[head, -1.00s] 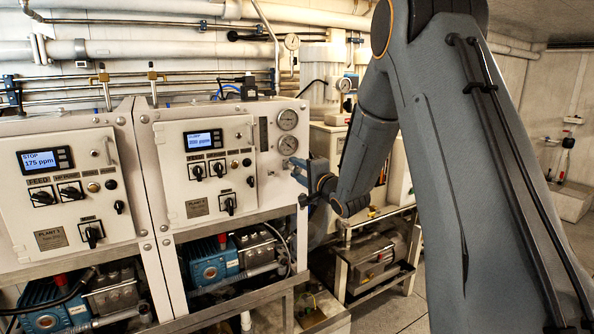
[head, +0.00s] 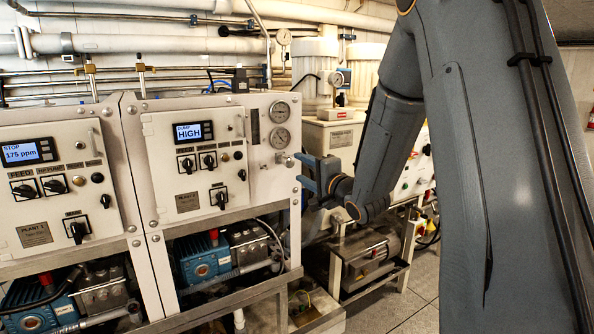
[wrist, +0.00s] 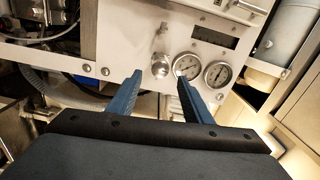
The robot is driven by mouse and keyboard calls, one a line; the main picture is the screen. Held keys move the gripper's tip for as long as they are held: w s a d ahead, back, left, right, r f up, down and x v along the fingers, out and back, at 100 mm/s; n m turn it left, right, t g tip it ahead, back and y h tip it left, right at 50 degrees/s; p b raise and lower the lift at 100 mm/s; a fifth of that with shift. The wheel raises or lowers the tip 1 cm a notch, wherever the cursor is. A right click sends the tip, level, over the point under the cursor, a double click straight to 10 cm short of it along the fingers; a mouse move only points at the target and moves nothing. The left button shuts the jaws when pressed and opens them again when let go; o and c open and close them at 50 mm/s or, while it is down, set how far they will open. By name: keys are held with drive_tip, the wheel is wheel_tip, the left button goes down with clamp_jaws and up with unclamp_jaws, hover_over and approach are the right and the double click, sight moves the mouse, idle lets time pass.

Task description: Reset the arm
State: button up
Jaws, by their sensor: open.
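My arm (head: 440,130) reaches down from the upper right in the head view, bent at the elbow. My gripper (head: 307,172) is just right of the right-hand panel's edge, beside the two round gauges. In the wrist view my gripper (wrist: 158,85) has its two blue fingers apart with nothing held between them. A metal valve knob (wrist: 160,65) lies ahead of the gap between the fingertips. It also shows in the head view (head: 285,160), close to the fingers. I cannot tell whether the fingers touch it.
The right panel (head: 197,160) has a display reading HIGH, and the left panel (head: 48,190) reads 175 ppm. Two gauges (head: 280,125) sit above the gripper. Blue pumps (head: 205,260) stand below. A metal frame with a motor (head: 365,260) stands right; open floor lies beyond it.

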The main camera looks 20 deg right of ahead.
drive_tip(key=shift+s, duration=0.15)
drive_tip(key=s+f+n+g+h+b, duration=0.2)
drive_tip(key=s+f+n+g+h, duration=0.45)
drive_tip(key=s+f, duration=0.75)
drive_tip(key=s+a+f+n+g, duration=0.1)
drive_tip(key=s+f+n+g, duration=0.1)
drive_tip(key=s, duration=0.4)
drive_tip(key=s+a+f+n+g+y, duration=0.1)
drive_tip(key=s+a+f+n+g, duration=0.1)
drive_tip(key=s, duration=0.4)
drive_tip(key=s+a+f+n+g, duration=0.1)
drive_tip(key=s+f+n+g, duration=0.2)
drive_tip(key=s+g, duration=0.2)
drive_tip(key=shift+s+a+f+b, duration=0.25)
drive_tip(key=shift+s+f+b, duration=0.15)
drive_tip(key=shift+s, duration=0.65)
drive_tip(key=shift+g+y, duration=0.25)
drive_tip(key=shift+c, duration=0.5)
